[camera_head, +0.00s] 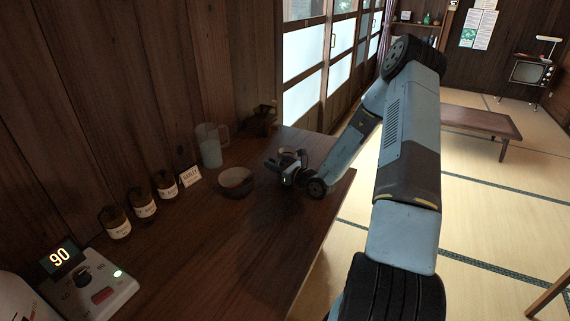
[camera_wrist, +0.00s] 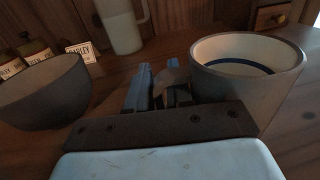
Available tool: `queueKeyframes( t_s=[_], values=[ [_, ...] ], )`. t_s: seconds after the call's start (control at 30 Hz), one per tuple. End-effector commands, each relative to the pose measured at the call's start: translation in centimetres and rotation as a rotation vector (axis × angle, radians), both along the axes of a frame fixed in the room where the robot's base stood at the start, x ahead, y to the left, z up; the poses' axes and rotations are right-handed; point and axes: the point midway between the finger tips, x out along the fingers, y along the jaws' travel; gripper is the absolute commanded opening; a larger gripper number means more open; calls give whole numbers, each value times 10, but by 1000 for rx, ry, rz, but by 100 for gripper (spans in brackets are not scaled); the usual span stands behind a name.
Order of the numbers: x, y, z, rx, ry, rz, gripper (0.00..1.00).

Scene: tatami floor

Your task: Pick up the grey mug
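The grey mug (camera_wrist: 245,88) stands upright on the dark wooden counter, right of my gripper in the wrist view. Its inside is cream with a blue ring. In the head view the mug (camera_head: 291,157) is partly hidden behind my gripper (camera_head: 280,168). In the wrist view my gripper (camera_wrist: 157,82) points level, low over the counter, with its fingertips at the mug's left side. A greyish-brown piece, perhaps the mug's handle, shows at the fingers with only a narrow gap between them. I cannot tell whether they grip it.
A dark bowl (camera_head: 236,182) stands left of my gripper. A clear jug (camera_head: 211,146) is behind it by the wall. The counter's front middle (camera_head: 225,235) is clear.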

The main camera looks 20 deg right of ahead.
Motion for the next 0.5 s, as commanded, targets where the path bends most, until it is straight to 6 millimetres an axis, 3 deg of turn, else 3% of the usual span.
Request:
queueKeyframes(
  t_s=[0.13, 0.33, 0.5],
  values=[
    [0, 0, 0, 0, 0, 0, 19],
    [0, 0, 0, 0, 0, 1, 0],
    [-1, 0, 0, 0, 0, 1, 0]
  ],
)
